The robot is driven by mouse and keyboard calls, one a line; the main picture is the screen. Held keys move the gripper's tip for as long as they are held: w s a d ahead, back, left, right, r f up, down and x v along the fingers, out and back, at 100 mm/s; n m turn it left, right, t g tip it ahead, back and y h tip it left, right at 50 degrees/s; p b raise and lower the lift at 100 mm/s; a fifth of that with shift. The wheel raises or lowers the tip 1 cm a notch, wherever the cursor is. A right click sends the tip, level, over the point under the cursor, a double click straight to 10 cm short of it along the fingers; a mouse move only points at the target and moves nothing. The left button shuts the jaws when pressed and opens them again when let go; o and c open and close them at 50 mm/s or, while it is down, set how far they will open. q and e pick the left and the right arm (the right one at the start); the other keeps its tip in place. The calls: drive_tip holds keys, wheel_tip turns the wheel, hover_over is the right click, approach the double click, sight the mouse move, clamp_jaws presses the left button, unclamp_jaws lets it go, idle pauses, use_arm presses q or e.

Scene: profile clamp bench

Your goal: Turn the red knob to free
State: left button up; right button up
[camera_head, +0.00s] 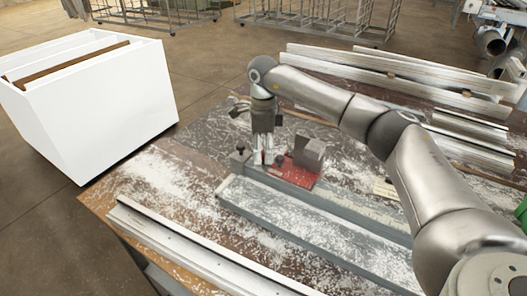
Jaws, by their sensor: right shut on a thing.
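My right gripper (264,158) points down over the clamp on the bench, with its fingers close together. It is shut on the red knob, which the fingers mostly hide; the knob's setting cannot be read. Just right of the fingertips is the clamp's red base plate (304,181), carrying a grey metal block (309,152). A small dark knob (240,149) stands just left of the fingers. My left gripper is not in view.
A grey profile (310,222) lies in front of the clamp on the dusty bench (150,182). Another pale profile (190,246) lies along the near edge. Long profiles (400,78) lie behind my right arm. A white bin (95,108) stands beyond the bench at left.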

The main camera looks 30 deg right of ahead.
sight(263, 152)
drive_tip(key=shift+n, duration=0.7)
drive_tip(key=o, duration=1)
drive_tip(key=shift+r, duration=0.15)
drive_tip(key=r, duration=1.1)
drive_tip(key=shift+w+r, duration=0.3)
drive_tip(key=shift+r, duration=0.05)
